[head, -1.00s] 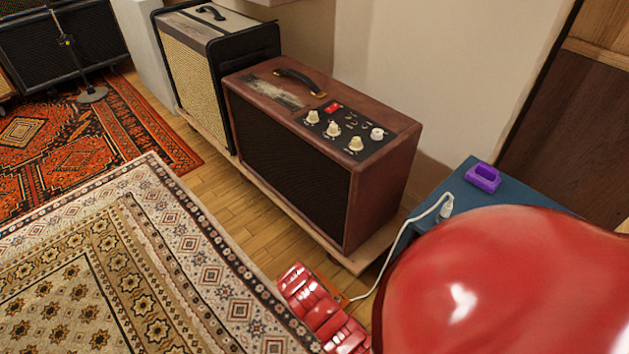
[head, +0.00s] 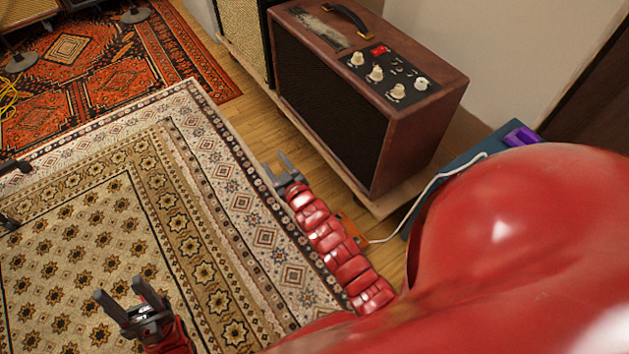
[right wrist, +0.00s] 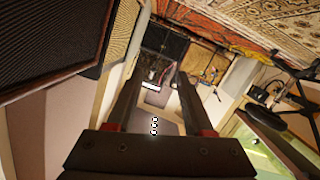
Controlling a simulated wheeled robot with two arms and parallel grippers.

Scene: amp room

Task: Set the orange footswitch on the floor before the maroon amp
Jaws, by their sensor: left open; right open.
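The maroon amp (head: 330,105) stands on a low wooden base in the head view, its dark grille facing the rug. A small part of the orange footswitch (head: 353,228) shows on the floor near the amp's lower right corner; my right arm hides the rest. A white cable (head: 412,208) runs to it. My right gripper (head: 275,163) is open and empty in front of the amp's grille, left of the footswitch. It also shows open in the right wrist view (right wrist: 157,85). My left gripper (head: 120,287) is open and empty over the patterned rug, far from the footswitch.
A blue box (head: 480,148) with a purple object (head: 521,136) on it stands right of the amp. A cream-grilled amp (head: 240,35) stands to the left. A strip of wooden floor (head: 245,125) lies between the beige rug (head: 75,255) and the amps.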

